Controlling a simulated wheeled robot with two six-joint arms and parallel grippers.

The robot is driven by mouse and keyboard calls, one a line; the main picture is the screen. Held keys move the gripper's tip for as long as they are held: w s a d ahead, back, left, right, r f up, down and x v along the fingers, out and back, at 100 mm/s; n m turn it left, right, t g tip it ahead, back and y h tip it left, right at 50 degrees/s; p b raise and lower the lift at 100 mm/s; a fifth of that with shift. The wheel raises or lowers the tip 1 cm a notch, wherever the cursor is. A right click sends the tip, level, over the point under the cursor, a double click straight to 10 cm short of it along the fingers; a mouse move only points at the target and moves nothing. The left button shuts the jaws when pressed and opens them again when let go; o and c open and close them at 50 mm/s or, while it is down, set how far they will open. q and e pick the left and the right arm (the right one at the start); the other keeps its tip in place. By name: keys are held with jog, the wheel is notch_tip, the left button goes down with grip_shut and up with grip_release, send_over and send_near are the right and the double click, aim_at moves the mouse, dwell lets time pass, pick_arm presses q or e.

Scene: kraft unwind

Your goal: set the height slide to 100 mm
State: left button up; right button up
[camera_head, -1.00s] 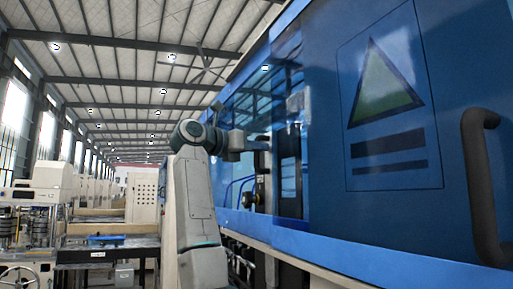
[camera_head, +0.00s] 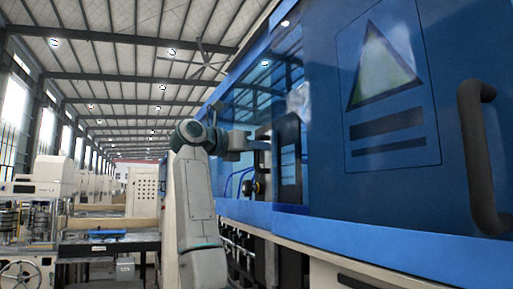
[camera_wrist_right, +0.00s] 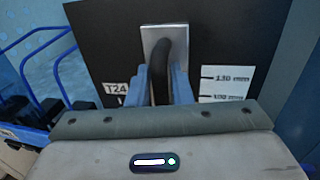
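In the right wrist view a dark panel (camera_wrist_right: 105,50) bears a black bar handle (camera_wrist_right: 160,65) on a silver plate (camera_wrist_right: 178,36). My right gripper (camera_wrist_right: 160,88) has one finger on each side of the handle and seems shut on it. A white scale (camera_wrist_right: 226,84) right of the fingers reads 130 mm, and a lower mark looks like 100 mm, partly cut off by my gripper body. No clear pointer shows. In the head view my right gripper (camera_head: 262,145) reaches the dark panel (camera_head: 289,160) in the machine's opening. My left gripper is out of view.
A large blue machine door (camera_head: 395,180) with a black handle (camera_head: 478,155) fills the right of the head view. A label (camera_wrist_right: 115,89) reading T24 sits left of my fingers. A workbench (camera_head: 105,245) stands farther back.

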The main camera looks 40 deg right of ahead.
jog(key=shift+a, duration=0.2)
jog(key=w+a+b, duration=0.1)
jog(key=a+b, duration=0.2)
jog(key=a, duration=0.7)
jog(key=shift+a, duration=0.2)
jog(key=shift+w, duration=0.15)
